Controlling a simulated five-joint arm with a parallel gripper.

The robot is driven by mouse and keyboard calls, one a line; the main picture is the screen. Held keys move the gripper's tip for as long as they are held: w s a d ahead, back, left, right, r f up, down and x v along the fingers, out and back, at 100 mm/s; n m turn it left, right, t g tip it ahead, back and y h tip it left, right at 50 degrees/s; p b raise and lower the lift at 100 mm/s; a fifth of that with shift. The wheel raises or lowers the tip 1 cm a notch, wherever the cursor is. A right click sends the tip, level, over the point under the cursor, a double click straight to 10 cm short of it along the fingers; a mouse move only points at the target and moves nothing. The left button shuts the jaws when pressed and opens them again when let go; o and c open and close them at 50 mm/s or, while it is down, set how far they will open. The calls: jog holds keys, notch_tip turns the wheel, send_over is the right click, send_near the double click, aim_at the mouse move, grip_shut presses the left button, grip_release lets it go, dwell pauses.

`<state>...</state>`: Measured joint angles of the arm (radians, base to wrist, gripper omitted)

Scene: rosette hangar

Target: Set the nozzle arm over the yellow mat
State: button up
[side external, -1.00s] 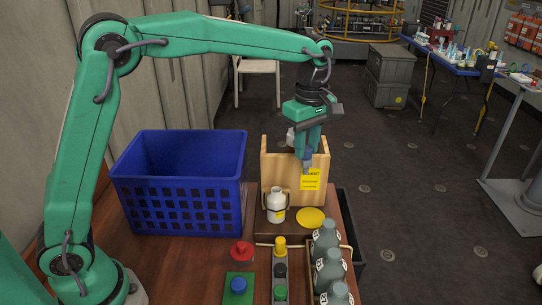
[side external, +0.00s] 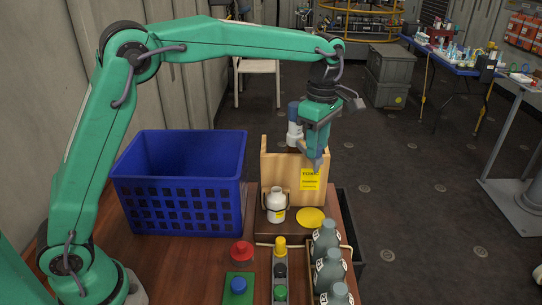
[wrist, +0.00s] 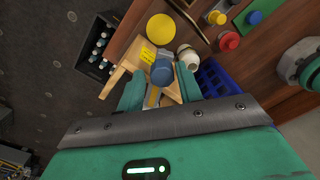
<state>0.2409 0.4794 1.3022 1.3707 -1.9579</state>
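The round yellow mat (side external: 311,218) lies flat on the brown bench at the front of a wooden stand (side external: 277,165) with a yellow label. It also shows at the top of the wrist view (wrist: 160,27). A blue-topped white cylinder (side external: 294,128) rises behind the stand's board; its blue top (wrist: 162,71) shows between my fingers in the wrist view. I cannot clearly make out the nozzle arm. My gripper (side external: 314,167) is above and in front of the stand, pointing down. Its fingers (wrist: 160,93) are apart, with nothing clearly held between them.
A white bottle (side external: 276,203) stands left of the mat. A blue crate (side external: 180,185) is further left. Several grey bottles (side external: 327,237), a red knob (side external: 241,250) and a column of coloured buttons (side external: 280,270) stand nearer. A dark bin (wrist: 97,42) adjoins the bench.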

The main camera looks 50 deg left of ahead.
jog(key=shift+o, duration=1)
jog(key=shift+r, duration=3.85)
